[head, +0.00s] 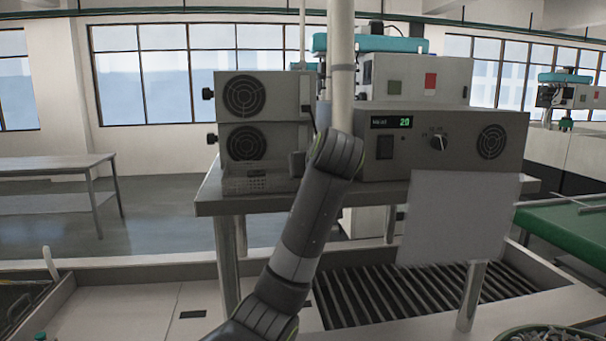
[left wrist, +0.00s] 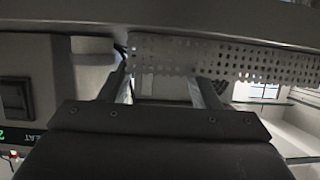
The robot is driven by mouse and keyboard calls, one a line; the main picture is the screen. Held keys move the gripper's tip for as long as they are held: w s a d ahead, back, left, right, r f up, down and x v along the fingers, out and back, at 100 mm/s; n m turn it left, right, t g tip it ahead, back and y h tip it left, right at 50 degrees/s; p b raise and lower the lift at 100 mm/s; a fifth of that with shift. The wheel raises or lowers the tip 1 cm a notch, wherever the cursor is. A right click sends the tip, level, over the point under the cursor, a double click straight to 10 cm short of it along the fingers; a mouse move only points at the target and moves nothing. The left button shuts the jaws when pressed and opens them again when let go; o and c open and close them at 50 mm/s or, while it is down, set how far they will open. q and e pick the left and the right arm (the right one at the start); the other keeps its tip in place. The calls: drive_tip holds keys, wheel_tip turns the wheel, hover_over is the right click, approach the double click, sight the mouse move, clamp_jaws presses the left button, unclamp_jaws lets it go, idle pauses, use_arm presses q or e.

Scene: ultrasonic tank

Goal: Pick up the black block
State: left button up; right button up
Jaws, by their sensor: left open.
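No black block shows clearly in either view. A flat dark rectangle (head: 192,314) lies on the pale surface at the lower left in the head view; I cannot tell whether it is a block. In the left wrist view my left gripper (left wrist: 160,88) is open, its two fingers apart with no object visible between them. In the head view a dark arm of mine rises from the bottom centre to the front of the grey bench, and its gripper is not clearly visible there. My right gripper is in neither view.
A grey control box (head: 460,142) with a green "20" display and stacked fan units (head: 243,122) stand on the bench. A blank pale panel (head: 455,218) hangs at its front, above a dark ribbed grate (head: 385,292). A perforated metal sheet (left wrist: 225,60) crosses the wrist view.

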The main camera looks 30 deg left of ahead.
use_arm(q)
drive_tip(key=shift+w+a+f, duration=0.2)
drive_tip(key=shift+w+a, duration=0.2)
drive_tip(key=shift+w+a+p, duration=0.3)
drive_tip(key=shift+w+p, duration=0.15)
drive_tip(key=shift+p, duration=0.3)
drive_tip(key=p+x, duration=0.2)
drive_tip(key=x, duration=0.1)
drive_tip(key=shift+a, duration=0.25)
drive_tip(key=shift+w+a+f, duration=0.25)
drive_tip(key=shift+a+f, duration=0.05)
drive_tip(key=shift+d, duration=0.15)
drive_tip(key=shift+c, duration=0.9)
drive_tip(key=c, duration=1)
drive_tip(key=shift+r, duration=0.15)
drive_tip(key=shift+c, duration=0.2)
